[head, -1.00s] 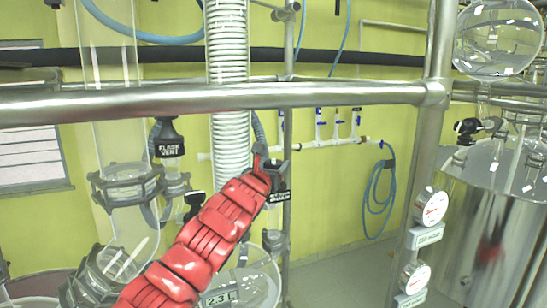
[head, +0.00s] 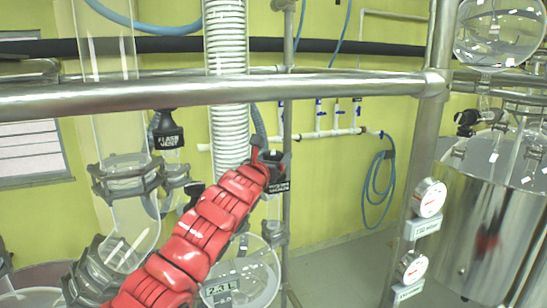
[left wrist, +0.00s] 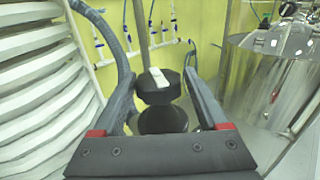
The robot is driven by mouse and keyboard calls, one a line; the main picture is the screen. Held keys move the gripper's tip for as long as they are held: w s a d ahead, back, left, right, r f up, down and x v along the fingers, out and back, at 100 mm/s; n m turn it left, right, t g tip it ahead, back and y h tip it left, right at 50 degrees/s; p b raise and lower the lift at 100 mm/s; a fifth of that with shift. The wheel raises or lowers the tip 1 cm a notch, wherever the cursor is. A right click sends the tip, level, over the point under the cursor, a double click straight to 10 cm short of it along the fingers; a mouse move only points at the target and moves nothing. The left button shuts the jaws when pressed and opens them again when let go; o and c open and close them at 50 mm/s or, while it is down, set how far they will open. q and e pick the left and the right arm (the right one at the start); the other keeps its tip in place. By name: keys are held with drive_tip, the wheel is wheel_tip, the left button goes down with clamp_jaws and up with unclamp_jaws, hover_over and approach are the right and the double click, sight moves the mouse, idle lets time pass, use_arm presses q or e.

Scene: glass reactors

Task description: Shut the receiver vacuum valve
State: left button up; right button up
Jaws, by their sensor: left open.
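The receiver vacuum valve shows in the head view as a black label (head: 279,185) just past the end of my red left arm, its lettering too small to read fully. My left gripper (head: 270,158) is at the valve and covers most of it. In the left wrist view, a black knob (left wrist: 158,92) with a white bar across its top stands between the two fingers of my left gripper (left wrist: 160,76). The fingers are open, with gaps visible on both sides of the knob. My right gripper is not in view.
A steel rail (head: 210,92) crosses in front of the glassware. A white coiled tube (head: 228,90) stands close left of my gripper. The flask vent valve (head: 168,130) hangs further left. Two gauges (head: 430,198) and a steel vessel (head: 480,235) are at right.

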use_arm(q)
drive_tip(key=shift+f+b, duration=0.1)
drive_tip(key=shift+b, duration=0.2)
drive_tip(key=n+y+b, duration=0.1)
drive_tip(key=b, duration=0.2)
drive_tip(key=n+t+y+b, duration=0.1)
drive_tip(key=y+b, duration=0.1)
drive_tip(key=b, duration=0.2)
drive_tip(key=shift+f, duration=0.3)
drive_tip(key=shift+r+n+y, duration=0.2)
drive_tip(key=shift+n+y, duration=0.1)
drive_tip(key=shift+y, duration=0.1)
drive_tip(key=shift+n+y+b, duration=0.4)
drive_tip(key=shift+n+y, duration=0.1)
drive_tip(key=shift+y, duration=0.3)
drive_tip(key=shift+d+r+n+y+p, duration=0.1)
drive_tip(key=shift+r+n+y+p, duration=0.15)
drive_tip(key=shift+n+y, duration=0.4)
drive_tip(key=n+y+p, duration=0.2)
drive_tip(key=y+p, duration=0.1)
drive_tip(key=n+y+p, duration=0.1)
drive_tip(key=y, duration=0.1)
drive_tip(key=shift+r, duration=0.25)
drive_tip(key=shift+a+f+n+g+y+p, duration=0.2)
drive_tip(key=shift+n+g+y+p, duration=0.1)
drive_tip(key=shift+y+p, duration=0.25)
drive_tip(key=shift+f, duration=0.1)
